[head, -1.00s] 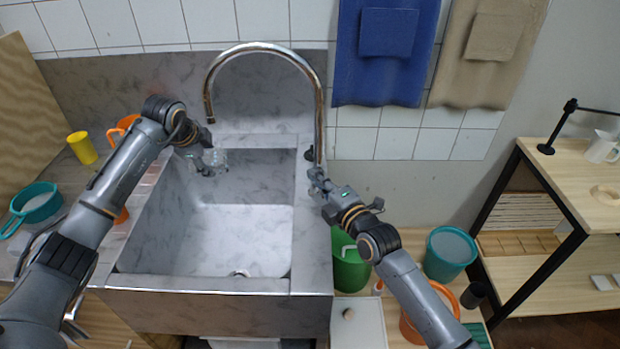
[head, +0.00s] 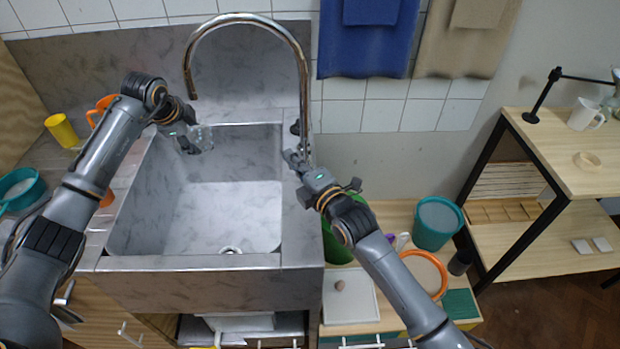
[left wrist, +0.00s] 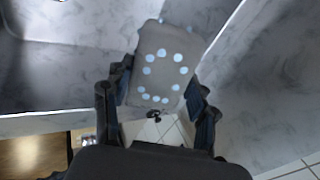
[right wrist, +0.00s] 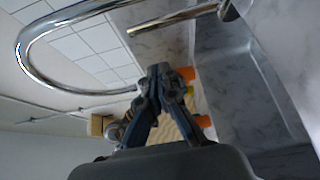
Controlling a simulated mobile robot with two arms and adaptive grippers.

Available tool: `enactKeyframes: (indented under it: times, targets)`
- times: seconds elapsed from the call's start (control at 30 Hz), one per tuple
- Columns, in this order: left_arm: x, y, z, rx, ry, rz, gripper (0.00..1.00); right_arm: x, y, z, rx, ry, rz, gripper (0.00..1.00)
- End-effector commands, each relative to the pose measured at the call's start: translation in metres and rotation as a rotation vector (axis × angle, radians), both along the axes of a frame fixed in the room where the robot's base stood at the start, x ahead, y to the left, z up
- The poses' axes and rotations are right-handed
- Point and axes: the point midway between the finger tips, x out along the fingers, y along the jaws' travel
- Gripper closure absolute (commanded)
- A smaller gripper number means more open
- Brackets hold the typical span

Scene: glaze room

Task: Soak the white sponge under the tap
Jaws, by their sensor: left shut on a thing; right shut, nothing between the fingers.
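My left gripper (head: 190,140) is shut on the white sponge (head: 203,137) over the back left of the sink, below and near the tap's spout end. In the left wrist view the sponge (left wrist: 160,68) looks grey-white with pale blue round spots, held between both fingers. The tap (head: 303,75) is a tall chrome arch; no water stream shows from its spout. It also shows in the right wrist view (right wrist: 35,60). My right gripper (head: 296,158) is shut and empty beside the foot of the tap, partly hiding it. Its fingertips meet in the right wrist view (right wrist: 165,75). A small dark fitting (head: 296,128) sits at the tap's foot.
The marble sink (head: 230,262) has an empty basin with a drain. A yellow cup (head: 62,130) and a teal pan (head: 20,187) stand on the left. Right of the sink are a teal bucket (head: 437,224) and an orange-rimmed bowl (head: 440,270). Towels (head: 368,45) hang behind.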

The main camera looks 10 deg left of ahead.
Motion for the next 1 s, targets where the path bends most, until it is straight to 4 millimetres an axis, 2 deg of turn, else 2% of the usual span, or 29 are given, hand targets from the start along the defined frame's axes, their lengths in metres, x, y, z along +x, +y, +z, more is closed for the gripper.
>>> enactKeyframes:
  times: [0.2, 0.4, 0.87, 1.0]
  targets:
    - [0.000, 0.000, 0.000, -0.001, 0.000, 0.000, 0.68, -0.033, -0.030, 0.000, -0.001, 0.000, 0.003, 1.00]
    - [0.000, 0.000, 0.000, -0.001, 0.000, 0.000, 0.68, -0.053, -0.048, 0.001, 0.001, 0.000, 0.004, 1.00]
    - [0.000, 0.000, 0.000, 0.000, 0.000, 0.000, 0.68, -0.058, -0.053, 0.002, 0.002, 0.000, 0.004, 1.00]
    - [-0.007, 0.000, 0.000, 0.000, 0.000, 0.001, 0.68, -0.058, -0.053, 0.003, 0.003, -0.001, 0.004, 1.00]
